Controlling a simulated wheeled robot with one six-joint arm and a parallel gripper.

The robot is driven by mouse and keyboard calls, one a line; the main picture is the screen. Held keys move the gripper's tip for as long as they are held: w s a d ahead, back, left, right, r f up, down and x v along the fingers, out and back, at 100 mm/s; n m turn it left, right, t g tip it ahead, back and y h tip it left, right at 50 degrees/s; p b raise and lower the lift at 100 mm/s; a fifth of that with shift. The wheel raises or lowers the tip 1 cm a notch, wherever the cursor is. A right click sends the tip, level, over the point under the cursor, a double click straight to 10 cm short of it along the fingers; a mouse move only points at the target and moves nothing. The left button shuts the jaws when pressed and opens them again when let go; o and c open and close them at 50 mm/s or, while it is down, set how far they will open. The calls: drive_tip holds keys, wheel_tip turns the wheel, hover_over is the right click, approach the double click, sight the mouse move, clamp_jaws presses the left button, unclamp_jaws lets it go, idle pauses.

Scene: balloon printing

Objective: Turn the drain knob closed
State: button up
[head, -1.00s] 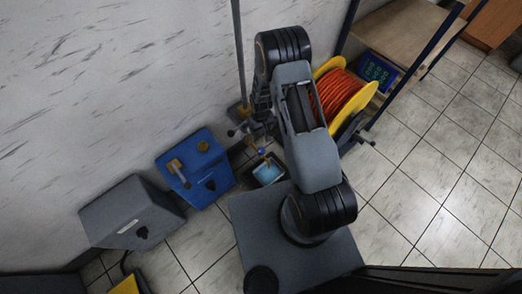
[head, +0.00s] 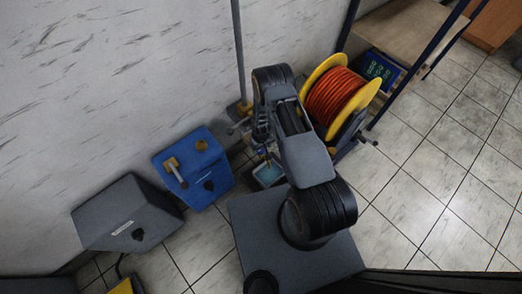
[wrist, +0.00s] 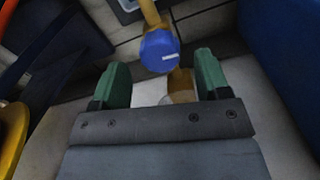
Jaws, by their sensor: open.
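The blue drain knob (wrist: 158,50) with a white mark on its face sits on a yellow-brass pipe (wrist: 150,10) in the wrist view. My gripper (wrist: 162,62) is open, its two green fingers either side of the knob's line, with gaps left and right. Whether the tips reach as far as the knob is hard to tell. The white mark lies nearly level across the picture. In the head view my arm largely hides the knob and my gripper.
A small container with light-blue contents (head: 268,173) stands on the floor below the pipe. A blue box (head: 205,180) and a grey box (head: 118,208) stand to the left. A yellow reel with orange hose (head: 333,97) stands right, near a shelf (head: 405,32). Tiled floor at right is clear.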

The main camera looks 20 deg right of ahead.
drive_tip(key=shift+f, duration=1.15)
drive_tip(key=shift+c, duration=0.4)
drive_tip(key=c, duration=0.8)
drive_tip(key=shift+b, duration=0.35)
drive_tip(key=shift+c, duration=0.2)
drive_tip(key=m+b, duration=0.1)
drive_tip(key=m, duration=0.3)
drive_tip(key=shift+f+b, duration=0.1)
drive_tip(key=shift+b, duration=0.3)
drive_tip(key=m+b, duration=0.1)
drive_tip(key=m, duration=0.3)
drive_tip(key=shift+m, duration=0.4)
drive_tip(key=m+b, duration=0.1)
drive_tip(key=m, duration=0.3)
drive_tip(key=shift+b, duration=0.35)
drive_tip(key=shift+m+b, duration=0.45)
drive_tip(key=shift+m, duration=2.05)
